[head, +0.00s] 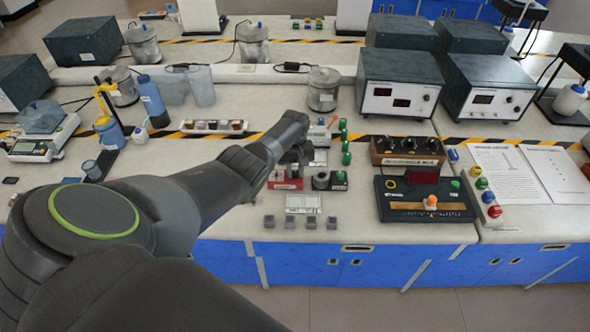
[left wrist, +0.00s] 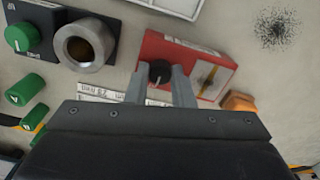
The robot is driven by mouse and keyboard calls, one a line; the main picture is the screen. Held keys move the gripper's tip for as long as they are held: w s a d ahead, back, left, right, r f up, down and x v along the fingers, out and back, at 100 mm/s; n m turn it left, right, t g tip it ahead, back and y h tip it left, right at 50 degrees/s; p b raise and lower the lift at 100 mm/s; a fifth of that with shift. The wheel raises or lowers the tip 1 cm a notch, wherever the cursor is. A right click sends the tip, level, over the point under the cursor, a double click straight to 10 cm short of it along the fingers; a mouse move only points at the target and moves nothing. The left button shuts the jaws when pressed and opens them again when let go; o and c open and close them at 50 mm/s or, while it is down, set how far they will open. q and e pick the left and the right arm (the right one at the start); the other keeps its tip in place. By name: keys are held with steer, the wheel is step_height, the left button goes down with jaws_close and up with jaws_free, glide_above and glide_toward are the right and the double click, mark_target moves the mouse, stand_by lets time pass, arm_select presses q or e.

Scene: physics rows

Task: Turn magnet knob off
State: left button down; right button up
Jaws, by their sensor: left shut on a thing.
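The magnet knob (left wrist: 159,69) is a small black knob on a red box (left wrist: 200,62) in the left wrist view. The red box (head: 285,183) also shows in the head view, just below my left gripper (head: 292,161). In the left wrist view, the two grey fingers of my left gripper (left wrist: 160,84) stand on either side of the knob and are shut on it. The arm and gripper hide the knob in the head view. My right gripper is not in view.
A metal ring (left wrist: 83,46) and a green button (left wrist: 21,38) sit beside the red box. A black control panel (head: 424,207) lies to the right, and small grey blocks (head: 311,222) lie in front. Meters and jars stand farther back.

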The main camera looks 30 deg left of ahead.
mark_target(295, 172)
arm_select(q)
steer(key=c, duration=1.3)
jaws_free()
steer(key=shift+o, duration=0.2)
steer(key=shift+r, duration=0.1)
steer(key=shift+r+p, duration=0.35)
steer(key=shift+r, duration=0.25)
step_height(295, 172, up, 5)
steer(key=shift+r+p, duration=0.1)
steer(key=shift+p, duration=0.4)
step_height(295, 172, up, 11)
steer(key=b, duration=0.1)
